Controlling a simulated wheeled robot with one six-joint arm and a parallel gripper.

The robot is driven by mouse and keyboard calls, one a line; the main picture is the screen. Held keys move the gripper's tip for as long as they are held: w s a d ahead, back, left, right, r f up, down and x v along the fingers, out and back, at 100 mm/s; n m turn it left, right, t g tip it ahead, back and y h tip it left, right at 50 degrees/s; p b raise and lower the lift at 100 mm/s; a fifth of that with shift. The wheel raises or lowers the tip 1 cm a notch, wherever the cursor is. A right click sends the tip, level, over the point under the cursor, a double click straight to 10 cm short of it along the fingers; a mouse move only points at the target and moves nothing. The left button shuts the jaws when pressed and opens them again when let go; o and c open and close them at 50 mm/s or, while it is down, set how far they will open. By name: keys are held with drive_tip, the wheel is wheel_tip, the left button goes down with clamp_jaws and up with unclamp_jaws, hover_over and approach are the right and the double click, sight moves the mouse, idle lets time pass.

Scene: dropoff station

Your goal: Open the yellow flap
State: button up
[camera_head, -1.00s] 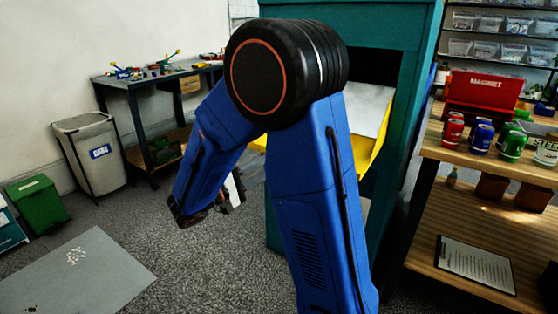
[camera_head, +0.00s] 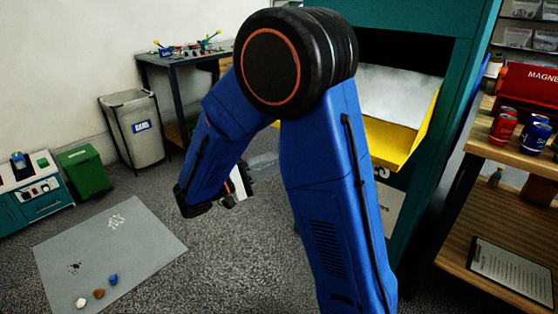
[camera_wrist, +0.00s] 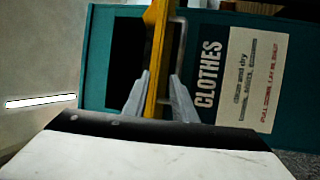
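The yellow flap (camera_head: 405,142) is tilted outward from the dark opening of a teal clothes bin (camera_head: 480,50), its grey inner face showing. The arm hides the flap's left part. In the wrist view the flap (camera_wrist: 158,60) shows edge-on as a yellow strip running up between the fingers. My gripper (camera_wrist: 160,80) has its two grey fingers apart, one on each side of that strip. I cannot tell whether they touch it.
A wooden shelf (camera_head: 530,170) with cans and a clipboard stands close at the right. A grey bin (camera_head: 135,130), a green bin (camera_head: 84,172) and a workbench (camera_head: 165,60) stand at the back left. A grey mat (camera_head: 110,255) holds small objects. Floor between is clear.

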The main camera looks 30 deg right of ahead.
clamp_jaws()
wheel_tip(320, 180, down, 6)
drive_tip(key=n+t, duration=0.8)
drive_tip(key=n, duration=1.5)
drive_tip(key=r+x, duration=0.2)
drive_tip(key=x, duration=0.9)
drive_tip(key=shift+r+n+y, duration=0.3)
drive_tip(key=shift+r+y, duration=0.1)
